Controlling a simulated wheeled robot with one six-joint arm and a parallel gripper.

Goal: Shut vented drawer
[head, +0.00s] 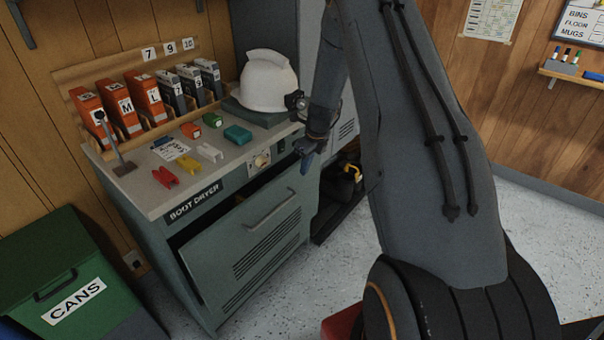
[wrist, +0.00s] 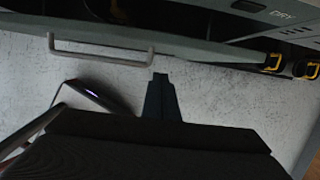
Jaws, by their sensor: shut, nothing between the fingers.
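The vented drawer (head: 232,262) is a grey-green front with slots and a bar handle (head: 270,208), low in the boot dryer cabinet (head: 155,205). It stands partly open, with a dark gap behind its top edge. In the wrist view its top edge (wrist: 205,53) and handle (wrist: 100,53) show from above. My gripper (head: 306,170) is shut and empty, near the cabinet's right front corner in the head view. In the wrist view the gripper (wrist: 160,78) points toward the drawer's front, right of the handle, with floor visible around it. I cannot tell any contact.
The cabinet top holds a white helmet (head: 268,82), orange and grey binders (head: 120,108), coloured clips (head: 209,153) and a small lever stand (head: 115,150). A green CANS bin (head: 50,255) stands left. Black-and-yellow items (head: 351,172) sit right of the cabinet. Speckled floor (head: 535,225) is open at right.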

